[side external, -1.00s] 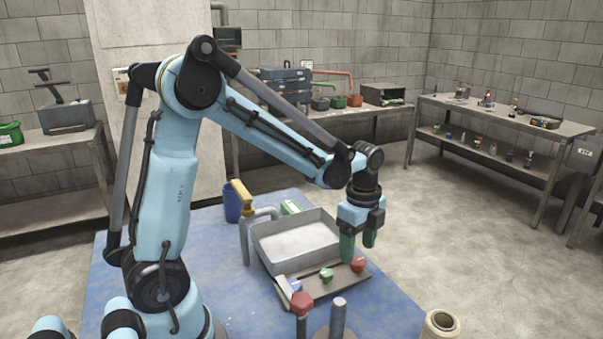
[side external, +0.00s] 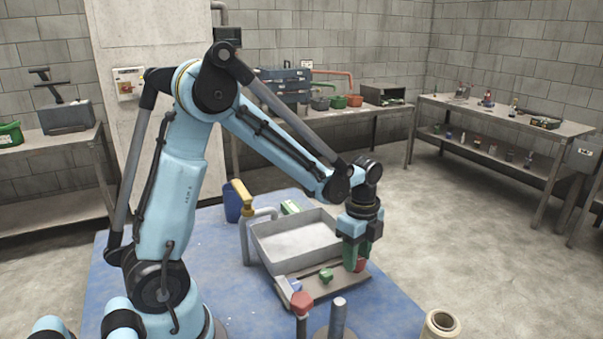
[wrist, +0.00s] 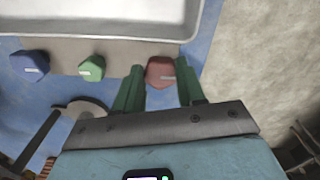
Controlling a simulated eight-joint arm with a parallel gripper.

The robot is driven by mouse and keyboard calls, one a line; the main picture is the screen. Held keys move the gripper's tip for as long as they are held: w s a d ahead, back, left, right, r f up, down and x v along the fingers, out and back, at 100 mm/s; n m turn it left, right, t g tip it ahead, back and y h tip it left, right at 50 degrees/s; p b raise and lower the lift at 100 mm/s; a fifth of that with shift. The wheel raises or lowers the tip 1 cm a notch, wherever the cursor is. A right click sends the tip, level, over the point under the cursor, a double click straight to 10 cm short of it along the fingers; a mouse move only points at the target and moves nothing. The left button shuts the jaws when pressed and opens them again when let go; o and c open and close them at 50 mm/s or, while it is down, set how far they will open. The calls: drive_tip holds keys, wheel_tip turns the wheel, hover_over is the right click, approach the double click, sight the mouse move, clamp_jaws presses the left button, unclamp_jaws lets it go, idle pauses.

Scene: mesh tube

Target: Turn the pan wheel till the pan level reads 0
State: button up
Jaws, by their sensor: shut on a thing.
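A red faceted knob (side external: 360,265) sits at the right end of a flat board (side external: 325,287) in front of a grey pan (side external: 265,258). It also shows in the wrist view (wrist: 160,72). My gripper (side external: 356,264) is down at this knob, its green fingers (wrist: 159,80) on either side of it, shut on it. A green knob (side external: 326,275) and a blue knob (side external: 296,285) stand in a row to its left. I cannot tell which is the pan wheel. No pan level reading is legible.
A red cap on a post (side external: 301,302) and a grey post (side external: 338,318) stand at the front. A yellow-handled tap (side external: 243,197) stands left of the pan. The blue table (side external: 388,307) is clear right of the board.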

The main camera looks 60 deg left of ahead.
drive_tip(key=shift+n, duration=0.3)
drive_tip(key=n, duration=0.5)
drive_tip(key=shift+s, duration=0.1)
drive_tip(key=n, duration=0.6)
drive_tip(key=shift+d+n, duration=0.1)
drive_tip(key=shift+n, duration=0.3)
drive_tip(key=n, duration=0.5)
drive_tip(key=shift+d, duration=0.1)
drive_tip(key=n, duration=0.6)
drive_tip(key=shift+d, duration=0.1)
drive_tip(key=shift+n, duration=0.3)
drive_tip(key=o, duration=1.1)
drive_tip(key=shift+c, duration=0.2)
